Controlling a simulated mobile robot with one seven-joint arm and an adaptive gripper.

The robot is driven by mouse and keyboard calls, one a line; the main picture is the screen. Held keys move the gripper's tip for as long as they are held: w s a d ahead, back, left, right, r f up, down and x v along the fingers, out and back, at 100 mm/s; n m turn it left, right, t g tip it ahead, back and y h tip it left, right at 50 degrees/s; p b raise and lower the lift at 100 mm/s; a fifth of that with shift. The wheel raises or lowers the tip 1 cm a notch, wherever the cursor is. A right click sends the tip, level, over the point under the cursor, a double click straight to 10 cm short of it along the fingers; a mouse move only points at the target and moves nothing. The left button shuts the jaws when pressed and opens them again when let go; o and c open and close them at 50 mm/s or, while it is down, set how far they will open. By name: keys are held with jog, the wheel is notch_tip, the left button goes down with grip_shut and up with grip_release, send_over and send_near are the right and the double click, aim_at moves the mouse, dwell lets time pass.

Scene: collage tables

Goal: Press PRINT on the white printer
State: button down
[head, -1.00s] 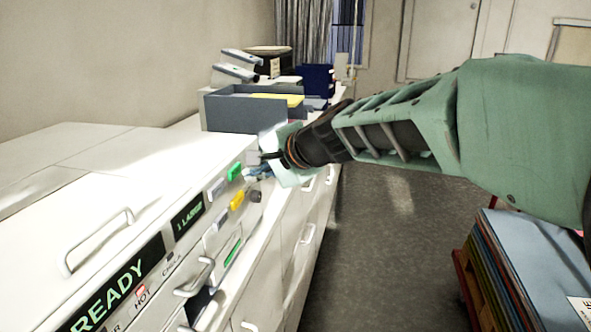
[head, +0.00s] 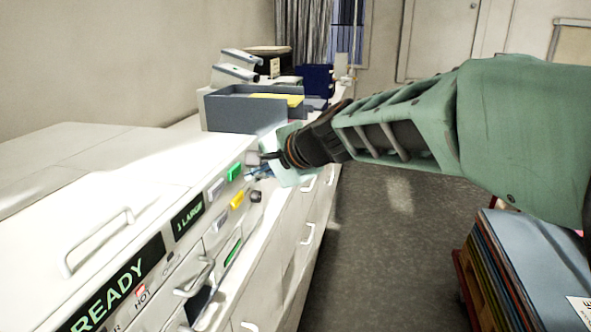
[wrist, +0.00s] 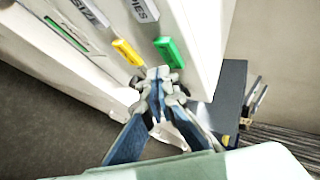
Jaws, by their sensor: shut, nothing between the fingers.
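The white printer (head: 110,200) fills the left of the head view, with a READY display and a row of coloured buttons on its front. The green button (head: 234,172) is near its far end, with a yellow button (head: 237,199) below it; I cannot read PRINT on either. In the wrist view the green button (wrist: 170,52) is just beyond my fingertips, and the yellow button (wrist: 128,51) is to its left. My gripper (head: 260,164) is shut and empty, close to the front panel by the green button. I cannot tell whether the fingertips (wrist: 158,76) touch the panel.
A dark knob (head: 256,196) and grey buttons (head: 216,189) sit near the coloured ones. A grey tray (head: 243,112) with yellow paper stands beyond the printer. White drawers with handles run below. A stack of coloured sheets (head: 530,262) is at the right. The floor between is clear.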

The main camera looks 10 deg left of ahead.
jog(key=shift+a, duration=0.15)
jog(key=shift+a, duration=0.3)
jog(key=shift+a, duration=0.45)
dwell(0.7)
jog(key=shift+d+b, duration=0.4)
jog(key=shift+d, duration=0.45)
